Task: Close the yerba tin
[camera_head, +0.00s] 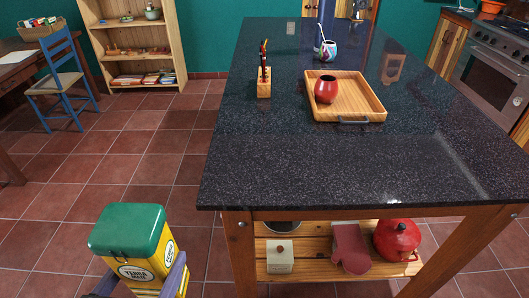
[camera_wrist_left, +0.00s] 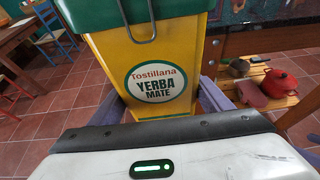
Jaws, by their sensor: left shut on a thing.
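The yerba tin (camera_head: 150,262) is yellow with a green lid and a "Yerba Mate" label. It stands at the lower left in the head view, left of the island. The green lid (camera_head: 128,229) lies over the tin's top; I cannot tell whether it is fully seated. A wire clasp (camera_wrist_left: 139,22) shows on the tin's front in the left wrist view. My left gripper (camera_wrist_left: 160,108) is shut on the yerba tin (camera_wrist_left: 183,58), with purple-grey fingers on both sides of its body. My right gripper is not in view.
The dark island counter (camera_head: 330,170) holds a wooden tray (camera_head: 368,104) with a red pot (camera_head: 326,89). A lower shelf (camera_head: 325,266) under it carries a red casserole (camera_head: 397,240). A blue chair (camera_head: 62,85) stands far left. The tiled floor between is clear.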

